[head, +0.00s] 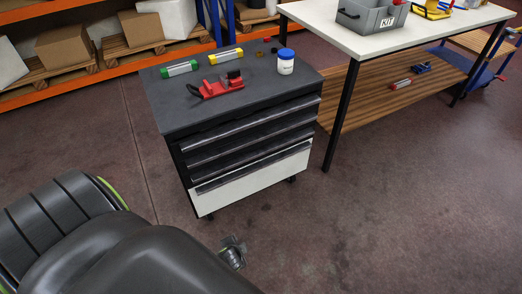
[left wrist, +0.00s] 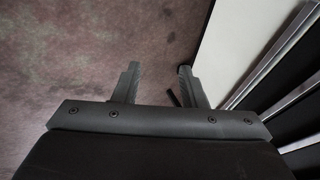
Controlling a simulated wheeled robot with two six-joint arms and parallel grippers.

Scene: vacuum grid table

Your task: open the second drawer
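A dark grey drawer cabinet (head: 165,108) stands at the picture's middle in the head view. Its front has several stacked drawers with long metal handle strips; the second drawer (head: 254,141) is dark, and the lowest front is white. The drawers look closed. My left gripper (head: 233,252) is low in front of the cabinet, apart from it, above the floor. In the left wrist view its fingers (left wrist: 158,84) are spread with nothing between them. The white front (left wrist: 238,45) and the drawer handle strips (left wrist: 283,55) are on the right there. My right gripper is not in view.
On the cabinet top are a red tool (head: 218,86), a white jar with blue lid (head: 286,64), and green and yellow items. A white-topped workbench (head: 400,35) stands to the right. Shelving with boxes (head: 60,45) is behind. Floor in front is clear.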

